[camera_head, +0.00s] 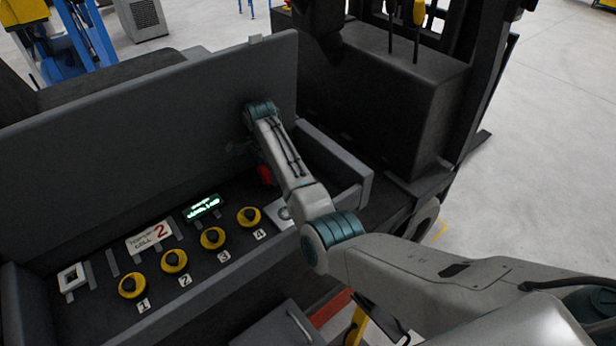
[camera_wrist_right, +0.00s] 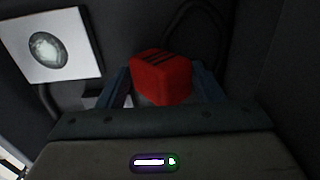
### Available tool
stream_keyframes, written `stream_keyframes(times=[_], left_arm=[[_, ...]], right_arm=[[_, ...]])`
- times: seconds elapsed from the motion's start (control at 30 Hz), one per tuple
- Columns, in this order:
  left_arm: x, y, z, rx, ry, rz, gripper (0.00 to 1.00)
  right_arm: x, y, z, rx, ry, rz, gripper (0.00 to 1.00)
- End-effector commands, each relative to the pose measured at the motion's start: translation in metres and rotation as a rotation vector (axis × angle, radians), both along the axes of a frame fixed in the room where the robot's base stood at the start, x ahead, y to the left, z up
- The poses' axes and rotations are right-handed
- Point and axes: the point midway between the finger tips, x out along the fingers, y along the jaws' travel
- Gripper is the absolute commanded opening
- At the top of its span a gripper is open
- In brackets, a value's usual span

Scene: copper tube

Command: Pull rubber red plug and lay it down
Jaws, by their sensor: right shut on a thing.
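The red rubber plug (camera_wrist_right: 160,77) is a blocky red piece with dark grooves on top, seen in the right wrist view. My right gripper (camera_wrist_right: 163,92) has its blue-grey fingers on either side of the plug and is shut on it. In the head view a small part of the red plug (camera_head: 265,175) shows beside my right forearm, inside the dark console. My forearm hides most of the right gripper there. I cannot tell whether the plug is still in a socket. My left gripper is not in view.
The console panel holds several yellow-ringed black knobs (camera_head: 213,238), a green-lit display (camera_head: 202,207) and a white label (camera_head: 150,236). A light plate with a round centre (camera_wrist_right: 50,48) lies near the plug. Tall dark console walls (camera_head: 150,120) stand close around my gripper.

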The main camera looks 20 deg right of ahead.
Motion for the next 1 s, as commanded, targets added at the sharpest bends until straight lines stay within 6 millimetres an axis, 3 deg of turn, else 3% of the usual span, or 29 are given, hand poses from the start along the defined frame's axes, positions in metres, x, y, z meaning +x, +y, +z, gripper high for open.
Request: stream_keyframes(times=[0.33,0.37,0.47,0.83,1.0], left_arm=[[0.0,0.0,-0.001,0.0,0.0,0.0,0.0],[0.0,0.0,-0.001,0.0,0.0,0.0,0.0],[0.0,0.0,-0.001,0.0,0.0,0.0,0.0],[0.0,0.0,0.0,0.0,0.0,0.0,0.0],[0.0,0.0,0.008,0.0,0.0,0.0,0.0]], right_arm=[[-0.001,-0.001,-0.005,-0.003,0.004,-0.001,0.19],[-0.001,-0.001,-0.005,-0.003,0.004,-0.001,0.66],[-0.001,-0.001,-0.005,-0.002,0.003,-0.001,0.86],[0.0,-0.002,-0.003,-0.003,0.001,-0.002,0.9],[0.0,-0.002,0.008,-0.002,-0.002,-0.003,0.9]])
